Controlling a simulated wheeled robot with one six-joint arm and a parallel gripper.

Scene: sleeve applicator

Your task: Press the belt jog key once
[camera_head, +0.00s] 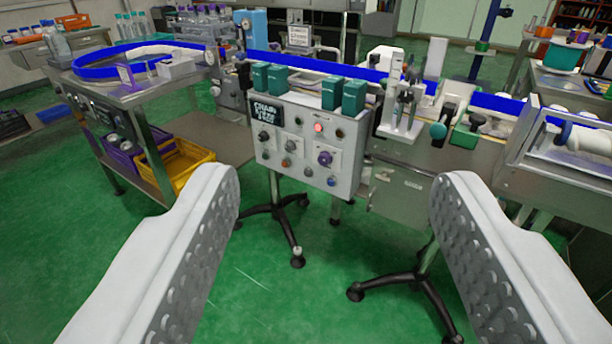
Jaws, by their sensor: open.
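A light grey control panel (304,152) stands in front of the conveyor line, in the upper middle of the view. Its face carries several small knobs and buttons, a lit red lamp (318,127) and a purple knob (325,158). A dark label plate (266,115) sits at its upper left. Which control is the belt jog key I cannot tell; the markings are too small to read. My gripper (337,190) is open and empty, its two white fingers wide apart in the foreground. The panel appears beyond the fingertips, apart from them.
A conveyor with blue rails (320,66) runs behind the panel. A steel table with a round blue-rimmed track (100,70) stands at left, with a yellow crate (188,170) on its lower shelf. Black stand feet (418,285) spread on the green floor, which is otherwise largely clear.

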